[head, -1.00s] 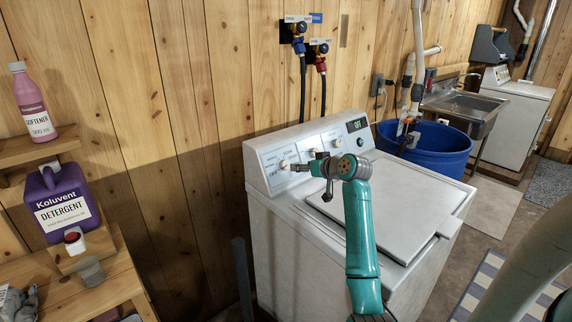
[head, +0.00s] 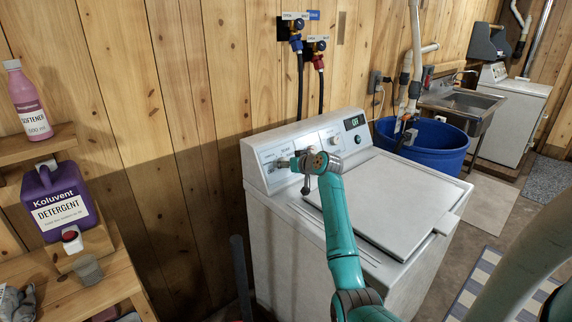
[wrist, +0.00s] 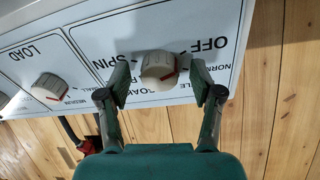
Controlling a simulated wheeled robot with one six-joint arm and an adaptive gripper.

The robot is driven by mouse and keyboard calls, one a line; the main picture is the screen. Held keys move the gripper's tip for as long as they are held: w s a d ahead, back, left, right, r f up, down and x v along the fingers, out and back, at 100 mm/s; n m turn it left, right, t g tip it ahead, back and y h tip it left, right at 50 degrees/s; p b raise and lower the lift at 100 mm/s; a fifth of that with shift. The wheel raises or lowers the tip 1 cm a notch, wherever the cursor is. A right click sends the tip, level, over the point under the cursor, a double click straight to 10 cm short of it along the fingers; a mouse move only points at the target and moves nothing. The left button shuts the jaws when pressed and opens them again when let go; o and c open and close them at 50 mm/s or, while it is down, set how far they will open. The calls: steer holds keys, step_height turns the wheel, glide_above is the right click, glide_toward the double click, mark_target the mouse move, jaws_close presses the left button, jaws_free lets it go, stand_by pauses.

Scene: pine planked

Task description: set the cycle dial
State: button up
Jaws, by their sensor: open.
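The cycle dial (wrist: 158,66) is a round off-white knob with a red mark, on the washer's white control panel (head: 262,155). In the wrist view, the red mark is on the knob's lower right side. The labels OFF and SPIN are printed near it. My gripper (wrist: 160,88) is open, with one finger on each side of the dial. I cannot tell whether either finger touches it. In the head view my gripper (head: 284,164) is at the panel's left part and mostly hides the dial.
The load knob (wrist: 48,86) is beside the cycle dial. The washer's lid (head: 385,200) is closed, under my arm. A small display (head: 354,122) is lit on the panel. Detergent (head: 59,203) stands on the left shelf. A blue tub (head: 425,150) stands right of the washer.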

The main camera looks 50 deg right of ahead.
steer(key=c, duration=1.1)
steer(key=shift+c, duration=0.2)
steer(key=shift+m, duration=0.5)
steer(key=m, duration=0.3)
steer(key=shift+r+m+g, duration=0.1)
steer(key=shift+m+g, duration=0.2)
steer(key=shift+m, duration=0.1)
steer(key=shift+w+a+m, duration=0.1)
steer(key=shift+m, duration=1.9)
steer(key=o, duration=1.1)
steer(key=shift+o, duration=0.2)
